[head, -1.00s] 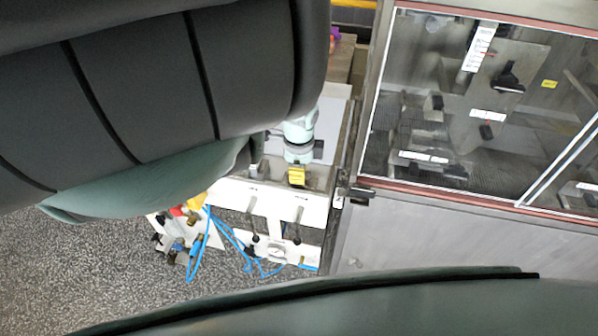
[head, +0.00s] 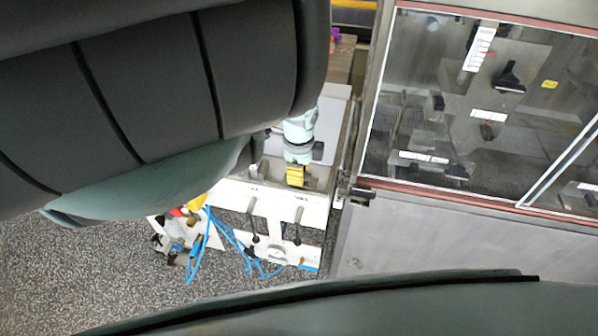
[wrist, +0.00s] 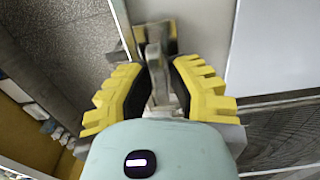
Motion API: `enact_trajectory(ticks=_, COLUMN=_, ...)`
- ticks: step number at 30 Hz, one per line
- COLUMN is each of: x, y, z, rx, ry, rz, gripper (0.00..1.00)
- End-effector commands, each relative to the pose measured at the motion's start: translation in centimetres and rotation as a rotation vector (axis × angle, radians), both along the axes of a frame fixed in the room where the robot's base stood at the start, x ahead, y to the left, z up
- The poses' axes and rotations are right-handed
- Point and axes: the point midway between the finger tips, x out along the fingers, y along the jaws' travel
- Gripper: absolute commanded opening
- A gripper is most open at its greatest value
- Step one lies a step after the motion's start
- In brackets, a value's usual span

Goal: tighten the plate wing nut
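In the wrist view a grey metal piece, seemingly the plate wing nut (wrist: 154,62), stands upright between the two yellow, black-padded fingers of my gripper (wrist: 160,70). The pads lie close on both sides of it with a gap between them. I cannot tell whether they touch or pinch it. In the head view the yellow fingers of my gripper (head: 296,176) point down at the grey top of a small white-fronted station. There the wing nut is hidden by the fingers.
A glazed machine cabinet (head: 470,110) stands close on the right. The white control panel (head: 270,212) with levers and a gauge is below the gripper. Blue hoses (head: 225,232) and a small fittings unit (head: 178,238) are at its left. Speckled floor (head: 90,270) is open at lower left.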

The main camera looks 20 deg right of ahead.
Motion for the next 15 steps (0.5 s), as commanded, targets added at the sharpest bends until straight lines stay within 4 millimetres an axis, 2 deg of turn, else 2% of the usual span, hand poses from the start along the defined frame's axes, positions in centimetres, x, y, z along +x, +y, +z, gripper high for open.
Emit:
enact_trajectory(ticks=1, x=0.0, y=0.02, z=-0.01, rx=0.0, ry=0.0, rz=0.001, gripper=0.21)
enact_trajectory(ticks=7, x=-0.05, y=0.0, z=0.0, rx=0.001, ry=0.001, rz=0.001, gripper=0.41)
enact_trajectory(ticks=15, x=-0.06, y=-0.01, z=0.07, rx=0.0, ry=0.002, rz=0.001, gripper=0.41)
